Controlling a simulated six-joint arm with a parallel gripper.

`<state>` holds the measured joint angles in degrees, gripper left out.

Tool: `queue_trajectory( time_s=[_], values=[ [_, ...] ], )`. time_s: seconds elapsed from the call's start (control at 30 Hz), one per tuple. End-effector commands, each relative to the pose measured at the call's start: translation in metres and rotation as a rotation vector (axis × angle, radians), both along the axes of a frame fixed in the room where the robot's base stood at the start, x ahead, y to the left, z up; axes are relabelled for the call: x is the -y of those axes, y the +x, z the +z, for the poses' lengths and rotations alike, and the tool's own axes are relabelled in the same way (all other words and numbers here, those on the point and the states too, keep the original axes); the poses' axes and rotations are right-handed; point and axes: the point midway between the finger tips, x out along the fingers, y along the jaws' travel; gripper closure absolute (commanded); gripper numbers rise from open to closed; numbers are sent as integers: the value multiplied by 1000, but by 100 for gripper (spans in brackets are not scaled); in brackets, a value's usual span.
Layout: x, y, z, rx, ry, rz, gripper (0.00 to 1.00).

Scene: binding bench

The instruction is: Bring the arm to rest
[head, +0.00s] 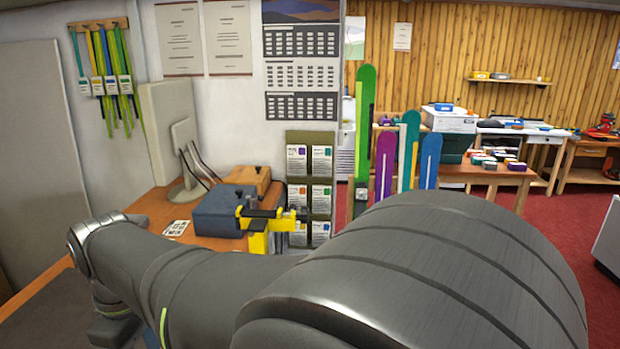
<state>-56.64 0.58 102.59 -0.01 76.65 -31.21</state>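My grey arm (400,270) fills the lower foreground. It runs from the lower right across to a bend with a metallic joint (95,235) at the left, and from there a link turns downward. My gripper is not in view, so I cannot see whether it holds anything. The arm hides much of the bench (150,208) beneath and behind it.
A yellow and black clamp-like fixture (258,240) stands just behind my arm, near a blue-grey box (222,212) and an orange box (248,180). A monitor (183,150) stands at the left. Upright skis (364,130) stand beyond. Red floor (560,212) lies open at right.

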Motion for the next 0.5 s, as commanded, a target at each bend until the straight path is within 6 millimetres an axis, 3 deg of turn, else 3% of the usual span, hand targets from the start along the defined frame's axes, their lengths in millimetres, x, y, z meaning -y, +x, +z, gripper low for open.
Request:
queue_trajectory(
  time_s=[0.5],
  values=[
    [13,90,-21,-3,-4,-380,64]
  ],
)
